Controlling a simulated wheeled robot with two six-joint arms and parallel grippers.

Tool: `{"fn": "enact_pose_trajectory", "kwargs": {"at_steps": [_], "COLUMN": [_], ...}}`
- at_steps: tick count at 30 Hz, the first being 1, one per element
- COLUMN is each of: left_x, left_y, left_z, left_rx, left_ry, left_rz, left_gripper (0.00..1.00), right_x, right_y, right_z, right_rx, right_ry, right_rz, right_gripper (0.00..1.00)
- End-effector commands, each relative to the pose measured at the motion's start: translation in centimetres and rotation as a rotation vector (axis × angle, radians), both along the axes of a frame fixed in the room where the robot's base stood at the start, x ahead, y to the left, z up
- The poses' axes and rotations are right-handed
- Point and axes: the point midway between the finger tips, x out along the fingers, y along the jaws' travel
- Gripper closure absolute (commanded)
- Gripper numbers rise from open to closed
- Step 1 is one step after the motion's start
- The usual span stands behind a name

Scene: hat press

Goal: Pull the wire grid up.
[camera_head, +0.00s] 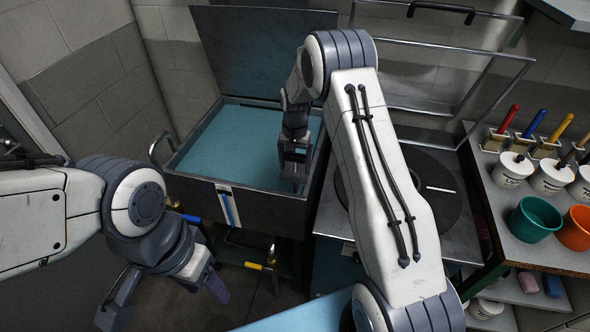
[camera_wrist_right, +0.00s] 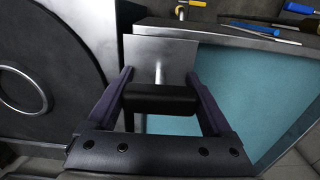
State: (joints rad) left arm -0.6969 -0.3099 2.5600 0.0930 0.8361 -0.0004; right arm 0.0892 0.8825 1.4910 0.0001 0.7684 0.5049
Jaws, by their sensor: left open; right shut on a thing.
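My right gripper (camera_head: 293,172) is at the right side of the open basin (camera_head: 260,201), over its right rim. I cannot make out the wire grid's mesh; the blue surface (camera_head: 225,145) in the basin looks plain. The handle is hidden behind the gripper in the head view. My left gripper (camera_head: 165,296) is open and empty, low in front of the basin at the lower left.
The basin's dark lid (camera_head: 260,60) stands raised behind it. A bench on the right carries white pots (camera_head: 510,170), a green cup (camera_head: 533,219) and an orange cup (camera_head: 575,230). Walls close off the left and back.

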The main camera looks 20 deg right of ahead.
Motion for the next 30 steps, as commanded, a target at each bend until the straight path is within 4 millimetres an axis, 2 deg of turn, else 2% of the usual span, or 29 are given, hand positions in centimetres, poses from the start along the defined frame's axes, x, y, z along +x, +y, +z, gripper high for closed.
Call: {"fn": "enact_pose_trajectory", "kwargs": {"at_steps": [1, 3, 9, 15, 21, 30], "left_x": [0.0, 0.0, 0.0, 0.0, 0.0, 0.0], "left_y": [0.0, 0.0, 0.0, 0.0, 0.0, 0.0], "left_z": [1.5, 2.5, 5.2, 7.2, 8.3, 8.7], "left_rx": [0.0, 0.0, 0.0, 0.0, 0.0, 0.0], "left_ry": [0.0, 0.0, 0.0, 0.0, 0.0, 0.0], "left_rz": [0.0, 0.001, 0.002, 0.003, 0.002, 0.0], "left_gripper": [0.45, 0.45, 0.45, 0.45, 0.45, 0.45], "right_x": [0.1, 0.1, 0.1, 0.1, 0.0, 0.1], "right_y": [0.0, 0.0, 0.0, 0.0, 0.0, 0.0], "right_z": [2.4, 4.3, 9.2, 13.0, 15.2, 16.1], "right_rx": [-0.001, -0.001, 0.0, 0.0, -0.001, -0.001], "right_ry": [-0.003, -0.003, -0.004, -0.002, -0.001, -0.001], "right_rz": [0.0, 0.0, 0.0, 0.0, 0.0, 0.0], "right_gripper": [1.0, 1.0, 1.0, 1.0, 1.0, 1.0]}}
